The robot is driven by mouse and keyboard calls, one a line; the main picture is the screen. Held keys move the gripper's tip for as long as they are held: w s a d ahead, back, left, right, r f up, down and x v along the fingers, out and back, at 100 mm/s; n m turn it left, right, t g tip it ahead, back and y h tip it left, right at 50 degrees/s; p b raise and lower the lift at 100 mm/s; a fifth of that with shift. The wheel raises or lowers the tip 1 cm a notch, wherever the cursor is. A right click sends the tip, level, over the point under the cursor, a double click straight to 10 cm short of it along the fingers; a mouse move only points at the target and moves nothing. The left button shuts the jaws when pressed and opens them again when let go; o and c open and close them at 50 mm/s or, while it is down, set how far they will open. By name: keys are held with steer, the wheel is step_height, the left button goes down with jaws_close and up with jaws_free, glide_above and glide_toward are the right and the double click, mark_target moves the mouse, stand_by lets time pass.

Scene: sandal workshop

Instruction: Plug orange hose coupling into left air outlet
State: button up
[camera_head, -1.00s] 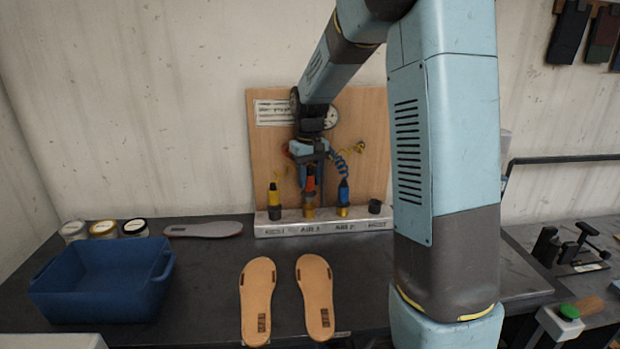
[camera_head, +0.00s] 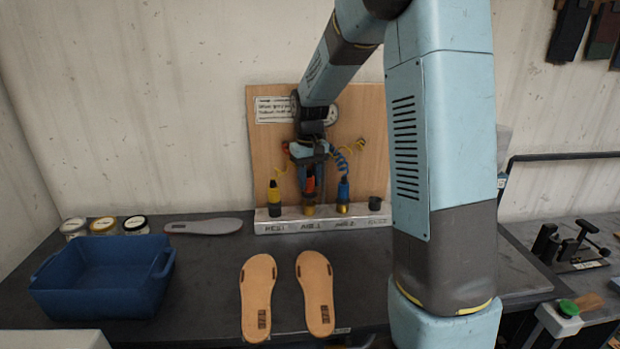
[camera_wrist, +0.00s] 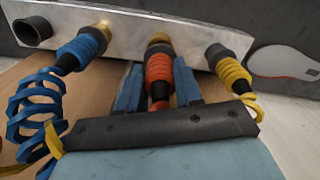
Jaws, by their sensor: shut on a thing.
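The orange hose coupling (camera_head: 310,186) stands upright in line with the brass left air outlet (camera_head: 310,211), marked AIR 1. In the wrist view the orange coupling (camera_wrist: 159,70) lies between the blue fingers of my gripper (camera_wrist: 158,88), which is shut on it. Its dark collar meets the brass outlet (camera_wrist: 159,39) with no clear gap; how deep it sits I cannot tell. In the head view my gripper (camera_head: 310,165) is just above the outlet bar (camera_head: 290,226), and its fingers partly hide the coupling.
The blue coupling (camera_head: 343,190) stands on the AIR 2 outlet to the right. The yellow coupling (camera_head: 273,195) stands on the left rest post. The right rest post (camera_head: 375,203) is empty. Coiled hoses hang close beside my gripper. Sandal soles (camera_head: 258,295) and a blue bin (camera_head: 100,285) lie in front.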

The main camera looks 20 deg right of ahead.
steer(key=shift+f, duration=1.25)
steer(key=o, duration=1)
steer(key=shift+c, duration=0.2)
steer(key=shift+r, duration=0.1)
steer(key=shift+r, duration=4.9)
